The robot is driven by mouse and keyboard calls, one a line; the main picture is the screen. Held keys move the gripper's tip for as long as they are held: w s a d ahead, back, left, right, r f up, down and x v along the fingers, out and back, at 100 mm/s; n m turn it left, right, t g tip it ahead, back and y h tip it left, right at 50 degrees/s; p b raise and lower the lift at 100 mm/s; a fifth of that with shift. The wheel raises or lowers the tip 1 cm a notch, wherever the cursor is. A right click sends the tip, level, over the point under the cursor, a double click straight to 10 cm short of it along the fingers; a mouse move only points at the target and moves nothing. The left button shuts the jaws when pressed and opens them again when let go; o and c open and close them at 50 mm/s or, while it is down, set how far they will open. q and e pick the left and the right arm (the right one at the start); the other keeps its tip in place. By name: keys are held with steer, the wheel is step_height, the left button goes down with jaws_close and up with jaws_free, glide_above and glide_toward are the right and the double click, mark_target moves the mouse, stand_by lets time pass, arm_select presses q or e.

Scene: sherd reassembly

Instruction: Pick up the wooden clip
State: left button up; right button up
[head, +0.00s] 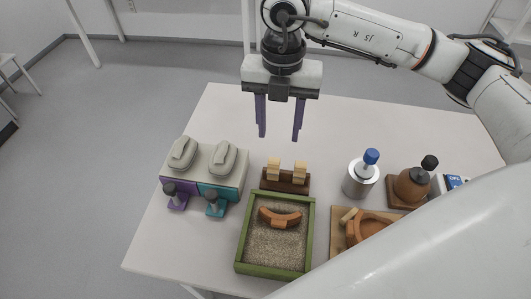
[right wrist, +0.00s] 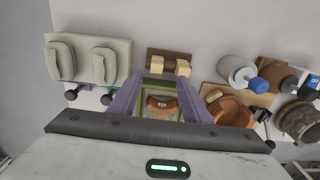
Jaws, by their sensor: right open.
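Two pale wooden clips, the left one (head: 274,169) and the right one (head: 300,171), stand side by side on a dark brown wooden rack (head: 285,185) behind the sand tray. The right wrist view also shows the left clip (right wrist: 157,65) and the right clip (right wrist: 183,68). My right gripper (head: 280,138) is open and empty, its purple fingers pointing down above the table, apart from the clips and behind them in the head view. Another pale wooden piece (head: 348,215) lies by the orange bowl; I cannot tell if it is a clip. My left gripper is not in view.
A green-framed sand tray (head: 240,240) holds an orange sherd (head: 280,217). Grey pads on a block (head: 203,160) stand left. A silver jar with blue cap (head: 361,178), a brown jug (head: 412,186) and an orange bowl (head: 370,228) stand right. The back table (head: 225,115) is clear.

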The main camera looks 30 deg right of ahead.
glide_above(274, 161)
steer(key=d, duration=0.1)
step_height(274, 161, down, 4)
steer(key=shift+f, duration=0.1)
steer(key=shift+a+f+p, duration=0.25)
steer(key=shift+f+p, duration=0.05)
steer(key=shift+f, duration=1.05)
steer(key=shift+a+f+p, duration=0.2)
steer(key=shift+f+p, duration=0.05)
steer(key=shift+f, duration=1.05)
steer(key=c, duration=0.8)
